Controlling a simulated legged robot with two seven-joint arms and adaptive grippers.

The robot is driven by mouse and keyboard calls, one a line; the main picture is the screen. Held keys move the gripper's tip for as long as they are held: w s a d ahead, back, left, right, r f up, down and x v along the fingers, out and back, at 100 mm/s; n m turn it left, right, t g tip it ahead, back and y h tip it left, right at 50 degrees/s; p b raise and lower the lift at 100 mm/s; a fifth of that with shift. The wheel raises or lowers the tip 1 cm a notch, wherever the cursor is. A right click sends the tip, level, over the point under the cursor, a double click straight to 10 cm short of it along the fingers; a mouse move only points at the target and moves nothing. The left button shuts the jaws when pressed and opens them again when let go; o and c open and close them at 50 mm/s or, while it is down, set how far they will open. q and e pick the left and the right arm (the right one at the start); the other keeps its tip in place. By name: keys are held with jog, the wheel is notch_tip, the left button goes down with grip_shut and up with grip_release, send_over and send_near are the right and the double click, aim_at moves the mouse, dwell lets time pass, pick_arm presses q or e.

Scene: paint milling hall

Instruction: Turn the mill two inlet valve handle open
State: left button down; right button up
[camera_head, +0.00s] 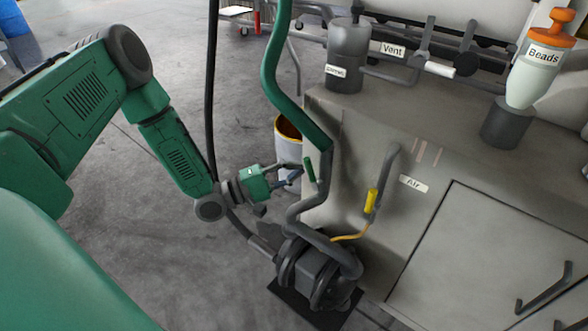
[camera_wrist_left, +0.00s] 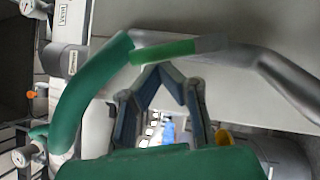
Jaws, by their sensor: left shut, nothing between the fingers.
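A short green valve handle (camera_head: 309,168) sits on the bent pipe, just below where the green hose (camera_head: 272,80) meets the grey section. The handle lies roughly along the pipe and also shows in the left wrist view (camera_wrist_left: 165,51). My left gripper (camera_head: 299,174) is beside the handle, on its left. In the wrist view, the fingertips (camera_wrist_left: 160,67) meet in a point just under the handle, shut and empty. Whether they touch the handle I cannot tell. No mill two label is readable. My right gripper is in neither view.
A yellow handle (camera_head: 371,200) sits on a pipe near the Air label (camera_head: 413,184). A pump (camera_head: 318,272) stands on the floor below. A pale drum with a yellow rim (camera_head: 288,130) is behind the gripper. The grey machine cabinet (camera_head: 440,225) fills the right side.

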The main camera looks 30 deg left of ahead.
pick_arm(q)
jog(key=d+m+p, duration=0.1)
jog(key=p, duration=0.1)
jog(key=d+r+m+g+p, duration=0.1)
jog(key=shift+s+r+m+y+p, duration=0.1)
jog(key=shift+r+m+y+p, duration=0.05)
jog(key=shift+m+y+p, duration=0.2)
